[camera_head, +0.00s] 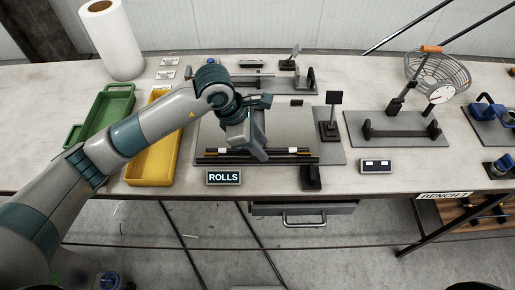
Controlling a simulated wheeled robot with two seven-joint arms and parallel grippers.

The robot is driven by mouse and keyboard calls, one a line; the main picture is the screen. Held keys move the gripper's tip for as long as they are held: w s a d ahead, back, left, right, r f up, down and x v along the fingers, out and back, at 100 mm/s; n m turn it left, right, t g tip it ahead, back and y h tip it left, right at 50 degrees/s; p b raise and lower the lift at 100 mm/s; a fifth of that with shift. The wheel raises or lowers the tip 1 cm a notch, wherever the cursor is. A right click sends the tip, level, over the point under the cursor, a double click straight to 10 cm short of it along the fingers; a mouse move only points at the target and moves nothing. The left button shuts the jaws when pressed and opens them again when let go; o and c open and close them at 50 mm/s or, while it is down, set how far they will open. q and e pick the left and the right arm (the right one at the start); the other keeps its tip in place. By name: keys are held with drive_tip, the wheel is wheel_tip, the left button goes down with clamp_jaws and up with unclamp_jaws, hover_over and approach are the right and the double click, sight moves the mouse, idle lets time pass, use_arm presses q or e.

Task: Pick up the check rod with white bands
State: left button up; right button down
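The check rod with white bands (290,151) lies left to right along the front of the grey plate (291,122) marked ROLLS. It is dark, with a white band showing to each side of my gripper. Another dark rod or bar (290,158) runs close in front of it. My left gripper (259,153) points down over the middle of the banded rod and hides that part. I cannot tell whether its fingers are open or closed on the rod. My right gripper is not in view.
A green tray (82,130) and a yellow tray (142,176) stand to the left, partly behind my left arm. Further right are a dial gauge stand (437,95) and a wire basket (456,72).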

use_arm(q)
clamp_jaws()
drive_tip(key=shift+r, duration=0.1)
